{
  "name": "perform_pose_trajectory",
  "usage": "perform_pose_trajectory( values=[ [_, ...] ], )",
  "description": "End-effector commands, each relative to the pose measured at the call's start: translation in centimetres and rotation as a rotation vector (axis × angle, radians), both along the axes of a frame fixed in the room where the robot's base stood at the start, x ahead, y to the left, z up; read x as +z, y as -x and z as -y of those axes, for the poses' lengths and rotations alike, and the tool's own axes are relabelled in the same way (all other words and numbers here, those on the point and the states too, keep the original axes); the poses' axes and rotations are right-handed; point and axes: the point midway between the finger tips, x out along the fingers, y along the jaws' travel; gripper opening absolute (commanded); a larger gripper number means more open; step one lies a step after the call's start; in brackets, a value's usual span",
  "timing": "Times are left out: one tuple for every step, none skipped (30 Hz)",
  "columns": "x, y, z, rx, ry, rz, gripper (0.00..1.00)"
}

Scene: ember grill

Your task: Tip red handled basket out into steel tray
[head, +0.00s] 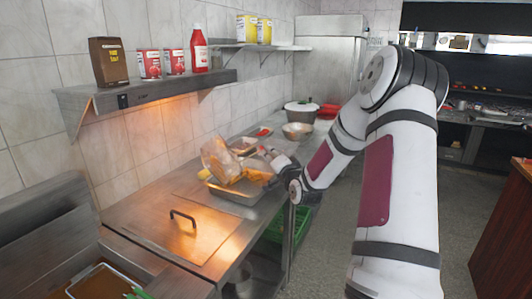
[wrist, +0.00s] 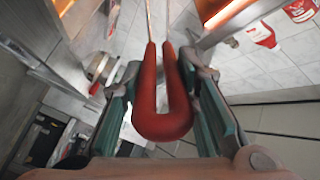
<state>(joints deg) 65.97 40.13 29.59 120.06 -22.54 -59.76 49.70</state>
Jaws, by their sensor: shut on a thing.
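My gripper (head: 286,172) is shut on the red handle (wrist: 163,112) of the basket; in the wrist view the fingers (wrist: 165,100) press on both sides of the looped handle. The wire basket (head: 221,160) is held tilted steeply above the left part of the steel tray (head: 235,193). Golden food, looking like fries, lies in the tray (head: 258,177) at its right side. What is left inside the basket is hard to make out. The red handle is mostly hidden by my gripper in the head view.
A steel counter lid with a black handle (head: 183,218) lies left of the tray. A fryer with another basket (head: 100,284) is at the lower left. Bowls (head: 298,131) and a white pot (head: 301,112) stand behind. A wall shelf (head: 150,91) with sauce containers hangs above.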

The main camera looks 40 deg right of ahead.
Motion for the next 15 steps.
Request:
perform_pose_trajectory(
  values=[
    [-0.4, 0.1, 0.4, -0.003, -0.023, 0.014, 0.0],
    [-0.7, 0.2, 0.6, -0.003, -0.039, 0.021, 0.0],
    [-1.0, 0.3, 0.8, -0.003, -0.059, 0.03, 0.0],
    [-1.3, 0.3, 1.0, -0.003, -0.074, 0.037, 0.0],
    [-1.5, 0.4, 1.2, -0.003, -0.087, 0.043, 0.0],
    [-1.9, 0.5, 1.4, -0.003, -0.107, 0.052, 0.0],
    [-2.2, 0.6, 1.6, -0.003, -0.122, 0.058, 0.0],
    [-2.4, 0.7, 1.7, -0.003, -0.139, 0.065, 0.0],
    [-2.7, 0.8, 2.0, -0.003, -0.157, 0.074, 0.0],
    [-3.0, 0.8, 2.1, -0.002, -0.172, 0.082, 0.0],
    [-3.3, 0.9, 2.2, -0.001, -0.187, 0.087, 0.0],
    [-3.6, 1.0, 2.3, -0.001, -0.204, 0.095, 0.0],
    [-3.9, 1.1, 2.5, -0.001, -0.218, 0.101, 0.0],
    [-4.2, 1.1, 2.6, -0.002, -0.23, 0.106, 0.0],
    [-4.5, 1.2, 2.7, -0.001, -0.247, 0.115, 0.0]
  ],
)
